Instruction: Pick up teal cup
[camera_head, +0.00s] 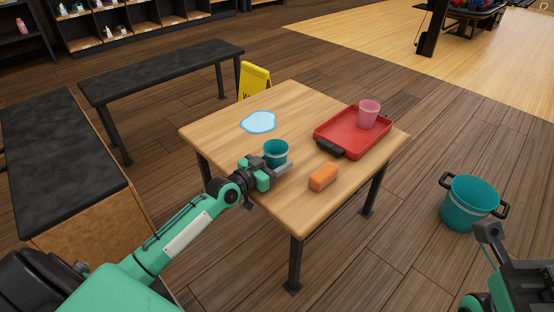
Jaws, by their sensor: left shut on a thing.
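The teal cup (276,149) stands upright at the left front part of the wooden table (290,98). My left gripper (277,167) reaches in from the left, low at the cup's near side, and is shut on it. The gripper's fingers hide the lower part of the cup, so I cannot tell whether its base touches the table. Part of my right arm (497,245) shows at the lower right corner; its fingertips cannot be made out clearly.
On the table are an orange sponge-like block (323,177), a red tray (345,137) with a pink cup (368,114), and a light blue puddle-like patch (258,122). A teal bucket (468,203) stands on the floor at right. Black benches (160,68) and a yellow sign (255,79) stand behind.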

